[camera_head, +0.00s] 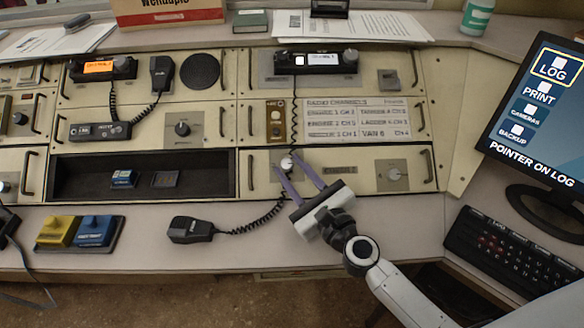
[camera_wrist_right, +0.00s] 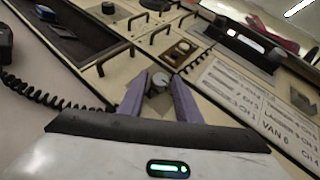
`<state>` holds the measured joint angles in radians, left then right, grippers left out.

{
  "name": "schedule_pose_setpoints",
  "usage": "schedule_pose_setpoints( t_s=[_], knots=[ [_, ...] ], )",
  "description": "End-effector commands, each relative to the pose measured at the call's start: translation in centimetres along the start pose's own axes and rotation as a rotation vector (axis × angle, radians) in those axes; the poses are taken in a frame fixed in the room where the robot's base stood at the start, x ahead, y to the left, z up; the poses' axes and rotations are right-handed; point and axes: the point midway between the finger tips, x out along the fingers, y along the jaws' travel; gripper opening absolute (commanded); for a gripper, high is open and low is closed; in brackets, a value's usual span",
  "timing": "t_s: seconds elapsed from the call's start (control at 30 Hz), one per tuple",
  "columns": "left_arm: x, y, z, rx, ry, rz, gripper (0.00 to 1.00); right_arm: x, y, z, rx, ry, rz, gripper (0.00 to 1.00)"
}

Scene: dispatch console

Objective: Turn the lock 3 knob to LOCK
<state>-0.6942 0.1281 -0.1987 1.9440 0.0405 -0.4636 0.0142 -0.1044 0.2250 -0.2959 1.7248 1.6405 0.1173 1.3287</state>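A small round knob with a pale face (camera_head: 287,163) sits on a grey plate in the lower middle panel. It also shows in the right wrist view (camera_wrist_right: 160,80). My right gripper (camera_head: 284,160) reaches over the console from the lower right, its two purple fingers apart, one on each side of this knob. In the wrist view a narrow gap seems to show beside the knob; I cannot tell whether the fingertips touch it. Other similar knobs sit at the right (camera_head: 394,174) and upper left (camera_head: 182,129). The lock labels are too small to read.
A coiled black cord (camera_head: 262,220) runs close by my right gripper to a handset (camera_head: 190,230) on the desk. Panel handles (camera_head: 250,170) stick out near the knob. A keyboard (camera_head: 515,250) and monitor (camera_head: 540,110) stand at the right. Yellow and blue switches (camera_head: 94,230) are at the left.

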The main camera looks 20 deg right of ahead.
Motion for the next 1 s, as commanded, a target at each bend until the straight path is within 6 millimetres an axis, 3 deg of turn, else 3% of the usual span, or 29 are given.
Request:
schedule_pose_setpoints(
  t_s=[0.3,0.47,0.5,1.0],
  knots=[
    [0.27,-0.24,-0.90,0.006,0.016,-0.002,0.26,0.27,0.03,0.02,0.000,0.000,0.000,0.29],
    [0.26,-0.23,-0.85,0.007,0.015,-0.002,0.26,0.25,0.03,0.01,0.000,0.000,0.000,0.02],
    [0.25,-0.22,-0.83,0.007,0.014,-0.002,0.26,0.25,0.02,0.01,0.000,0.000,0.000,0.00],
    [-0.27,0.05,-0.68,0.004,0.006,0.002,0.26,0.24,-0.22,0.07,-0.036,-0.004,0.057,0.00]
  ],
)
